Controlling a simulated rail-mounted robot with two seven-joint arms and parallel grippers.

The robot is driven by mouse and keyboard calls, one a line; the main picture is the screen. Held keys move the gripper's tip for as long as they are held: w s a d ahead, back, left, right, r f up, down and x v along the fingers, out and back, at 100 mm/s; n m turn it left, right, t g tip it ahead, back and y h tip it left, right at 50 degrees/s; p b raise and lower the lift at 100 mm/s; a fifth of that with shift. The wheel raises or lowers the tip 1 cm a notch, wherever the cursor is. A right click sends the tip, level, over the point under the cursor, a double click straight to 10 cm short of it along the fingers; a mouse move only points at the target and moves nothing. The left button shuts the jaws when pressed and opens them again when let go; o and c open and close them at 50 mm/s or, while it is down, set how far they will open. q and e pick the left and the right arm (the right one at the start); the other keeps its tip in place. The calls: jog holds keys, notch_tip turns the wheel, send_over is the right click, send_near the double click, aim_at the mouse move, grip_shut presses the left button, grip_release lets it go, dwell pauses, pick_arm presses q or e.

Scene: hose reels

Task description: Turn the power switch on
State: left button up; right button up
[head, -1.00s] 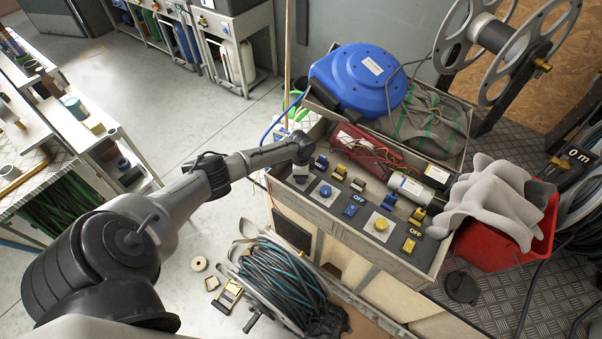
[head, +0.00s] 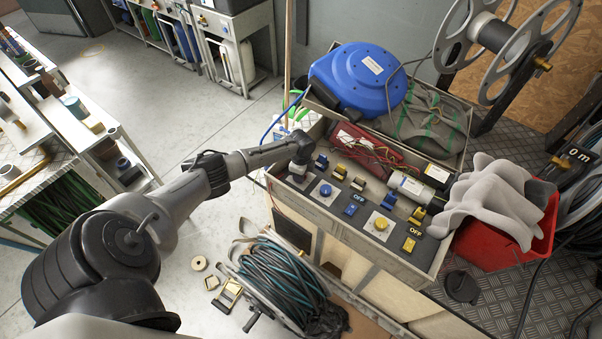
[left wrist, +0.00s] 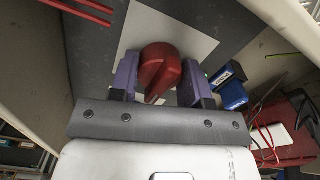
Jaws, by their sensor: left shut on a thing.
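A red rotary knob (left wrist: 162,70) sits on a white square plate (left wrist: 196,42) on the dark panel in the left wrist view. My left gripper (left wrist: 163,80) has its two purple fingers on either side of the knob, shut on it. In the head view my left gripper (head: 298,172) reaches down to the far-left end of the control panel (head: 346,214) and hides the red knob. Whether the knob is turned on or off cannot be told. My right gripper is not in view.
The panel also bears a blue knob (head: 325,190), a yellow knob (head: 381,224), and several small blue and yellow switches, with OFF labels showing. A blue hose reel (head: 358,80) and red unit (head: 365,148) stand behind. A red bin (head: 520,246) holding grey cloth is at right.

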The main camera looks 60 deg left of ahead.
pick_arm(q)
jog(key=o, duration=0.9)
jog(key=shift+o, duration=0.2)
jog(key=shift+r, duration=0.1)
notch_tip(320, 180, up, 14)
jog(key=p, duration=0.2)
jog(key=shift+f+p, duration=0.2)
jog(key=shift+p, duration=0.15)
